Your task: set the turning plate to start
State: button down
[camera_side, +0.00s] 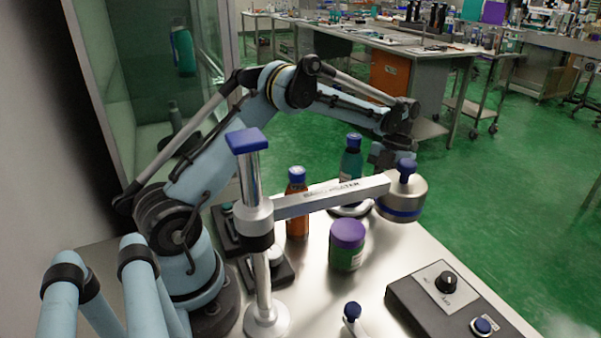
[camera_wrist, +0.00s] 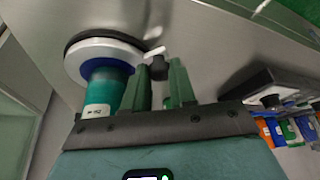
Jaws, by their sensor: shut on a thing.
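The turning plate (camera_side: 343,212) is a pale round disc on the bench, partly hidden behind the heater arm in the side view. A teal bottle (camera_side: 351,162) with a dark blue cap stands on it. In the side view the fingers are hidden behind the heater head.
The heater arm (camera_side: 330,195) and head (camera_side: 403,200) reach across in front of my wrist. An orange bottle (camera_side: 297,205) and a purple-lidded green jar (camera_side: 347,250) stand nearby. A control box (camera_side: 415,305) sits front right, beside a blue-knobbed lever (camera_side: 352,312).

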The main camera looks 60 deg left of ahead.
jog(key=shift+s+d+m+y, duration=0.3)
jog(key=shift+s+d+m, duration=0.05)
jog(key=shift+m, duration=0.35)
dwell(0.3)
jog(key=c, duration=0.9)
grip_release()
jog(key=shift+v, duration=6.05)
